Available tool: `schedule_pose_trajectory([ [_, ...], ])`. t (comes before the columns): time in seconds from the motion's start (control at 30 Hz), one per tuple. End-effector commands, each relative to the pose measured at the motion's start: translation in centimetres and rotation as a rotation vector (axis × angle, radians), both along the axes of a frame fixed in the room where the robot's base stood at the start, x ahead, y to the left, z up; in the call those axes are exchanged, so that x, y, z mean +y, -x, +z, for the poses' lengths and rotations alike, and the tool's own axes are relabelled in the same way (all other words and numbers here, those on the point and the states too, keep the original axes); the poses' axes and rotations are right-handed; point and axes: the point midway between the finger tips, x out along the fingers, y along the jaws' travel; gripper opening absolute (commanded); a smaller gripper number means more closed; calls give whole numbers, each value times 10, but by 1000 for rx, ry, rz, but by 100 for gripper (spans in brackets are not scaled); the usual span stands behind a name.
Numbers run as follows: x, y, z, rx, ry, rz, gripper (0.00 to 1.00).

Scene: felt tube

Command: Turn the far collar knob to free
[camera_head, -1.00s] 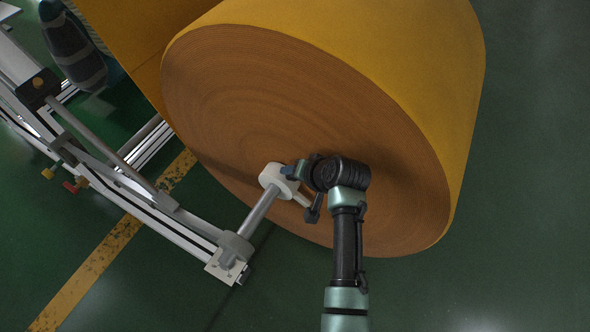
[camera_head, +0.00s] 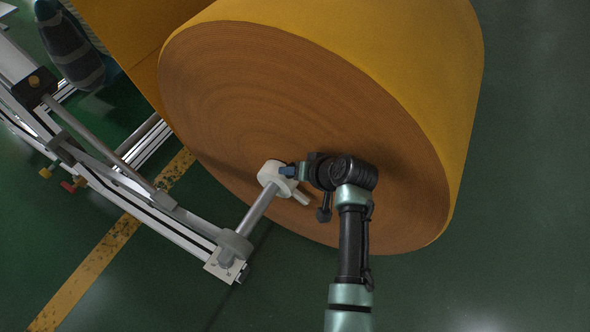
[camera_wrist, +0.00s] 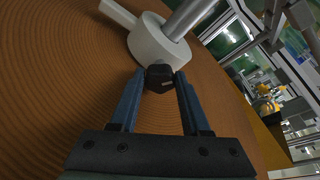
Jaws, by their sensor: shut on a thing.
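A pale collar (camera_head: 271,175) sits on a grey steel shaft (camera_head: 258,210) against the brown end face of the felt roll (camera_head: 260,110). A short pale bar sticks out of the collar's side. In the wrist view the collar (camera_wrist: 158,42) shows a dark knob (camera_wrist: 159,78) on its near side. My gripper (camera_wrist: 157,84) has its two blue fingers closed on this knob, one on each side. In the head view my gripper (camera_head: 290,171) reaches the collar from the right, and the knob is hidden there. The knob's setting cannot be read.
A metal frame (camera_head: 130,180) with rails runs along the left and carries the shaft at a bracket (camera_head: 236,245). Red and yellow knobs sit on it. Green floor at the right is clear.

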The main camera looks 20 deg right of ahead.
Motion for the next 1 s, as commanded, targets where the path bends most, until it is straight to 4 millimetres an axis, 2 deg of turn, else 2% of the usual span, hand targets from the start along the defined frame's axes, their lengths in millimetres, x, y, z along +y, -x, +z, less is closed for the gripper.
schedule_pose_trajectory([
  [0.03, 0, 0, 0, 2, 1, -1, 52],
  [0.1, 0, 0, 0, 1, 1, 0, 60],
  [0.47, -1, 4, 6, 1, 0, -1, 60],
  [1.0, -21, 70, 85, 1, 0, -1, 60],
])
